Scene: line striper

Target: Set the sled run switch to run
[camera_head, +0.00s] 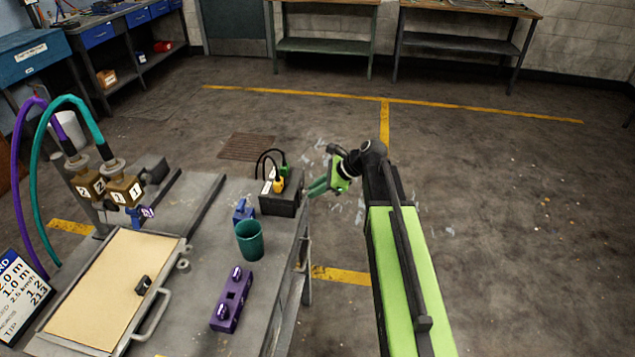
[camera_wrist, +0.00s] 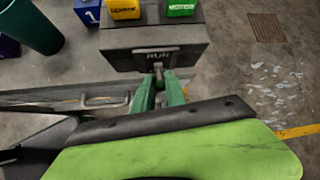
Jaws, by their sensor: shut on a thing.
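The sled run switch is a small grey lever (camera_wrist: 158,69) on the front face of a dark box (camera_wrist: 125,42), just under the word RUN. In the head view the box (camera_head: 278,204) sits at the bench's right edge. My gripper (camera_wrist: 159,84) has its two green fingers close together on the lever, and the fingertips hide part of it. In the head view my gripper (camera_head: 319,187) reaches the box from the right. I cannot tell which position the lever is in.
Yellow and green plugs with black cables stand on the box. A blue block (camera_head: 243,211), a teal cup (camera_head: 250,240) and a purple block with knobs (camera_head: 231,301) stand nearby on the bench. The floor to the right is clear.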

